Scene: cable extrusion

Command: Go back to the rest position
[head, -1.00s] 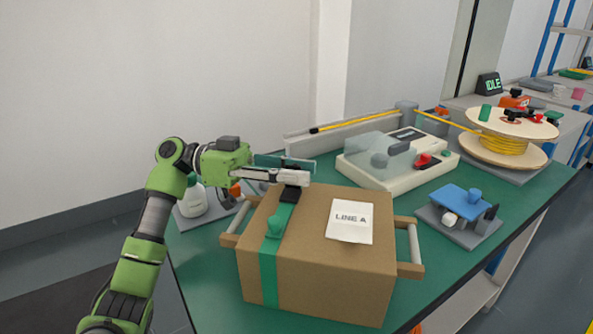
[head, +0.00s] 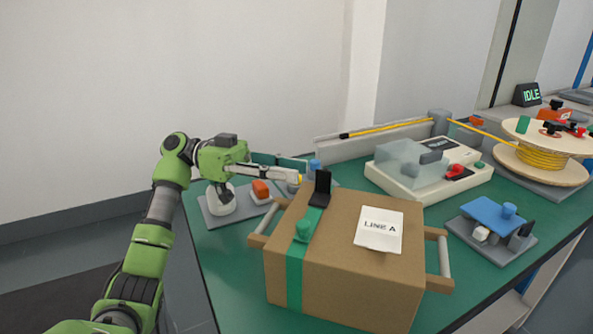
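My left gripper (head: 297,176) points right, just left of the black upright latch (head: 321,188) on top of a cardboard box (head: 340,285). It looks apart from the latch and holds nothing that I can see. Its fingers are seen nearly edge-on, so their opening is unclear. My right gripper is not in view.
The box stands on a green table (head: 230,262) and has side handles (head: 446,257). A cream machine (head: 410,184), a blue-topped fixture (head: 488,214) and a yellow cable spool (head: 541,158) stand to the right.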

